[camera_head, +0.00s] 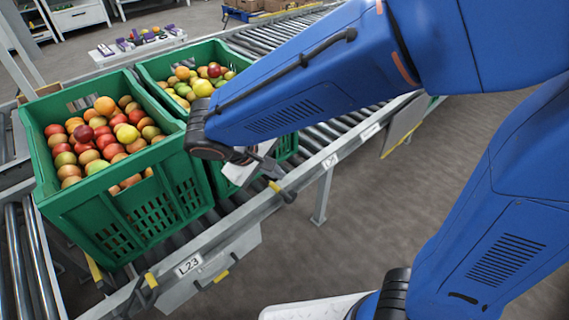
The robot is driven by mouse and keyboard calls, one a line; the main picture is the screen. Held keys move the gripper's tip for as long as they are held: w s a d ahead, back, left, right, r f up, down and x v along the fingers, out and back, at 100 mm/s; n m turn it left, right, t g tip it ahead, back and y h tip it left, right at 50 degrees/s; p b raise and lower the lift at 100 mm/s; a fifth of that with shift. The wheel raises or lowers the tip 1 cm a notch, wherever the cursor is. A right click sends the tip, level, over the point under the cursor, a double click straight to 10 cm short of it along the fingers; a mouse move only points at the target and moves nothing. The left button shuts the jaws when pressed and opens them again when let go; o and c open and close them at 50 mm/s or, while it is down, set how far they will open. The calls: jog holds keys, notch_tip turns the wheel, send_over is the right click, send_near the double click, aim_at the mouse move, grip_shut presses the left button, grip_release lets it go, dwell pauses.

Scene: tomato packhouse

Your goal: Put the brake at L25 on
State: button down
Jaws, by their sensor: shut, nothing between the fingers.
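My gripper (262,163) is at the end of my blue arm, shut and empty, above the near rail of the roller conveyor (232,222). It is beside the right-hand green crate. A dark lever with a yellow band (276,187) sits on the rail just below and to the right of my gripper; I cannot tell whether they touch. One label on the rail reads L23 (188,265). A smaller label (330,160) farther along is too small to read fully. I cannot make out L25 for certain, nor the brake's state.
Two green crates, the left one (75,205) and the right one (207,172), hold tomatoes on the rollers. Another yellow-banded lever (151,281) stands near L23. A hanging panel (403,126) is farther along. The floor (350,235) right of the conveyor is clear.

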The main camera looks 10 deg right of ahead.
jog(key=shift+t+h, duration=0.3)
jog(key=shift+h, duration=0.1)
jog(key=shift+s+a+f, duration=0.55)
jog(key=shift+a, duration=0.2)
jog(key=shift+s+a+f, duration=0.5)
jog(key=shift+s+a, duration=0.05)
jog(key=shift+a, duration=0.15)
jog(key=shift+s+a+f, duration=0.1)
jog(key=shift+a, duration=0.05)
jog(key=shift+r, duration=0.35)
notch_tip(320, 180, up, 10)
jog(key=r, duration=0.1)
send_over(272, 186)
jog(key=s+a, duration=0.4)
jog(key=a, duration=0.2)
jog(key=shift+d+f, duration=0.25)
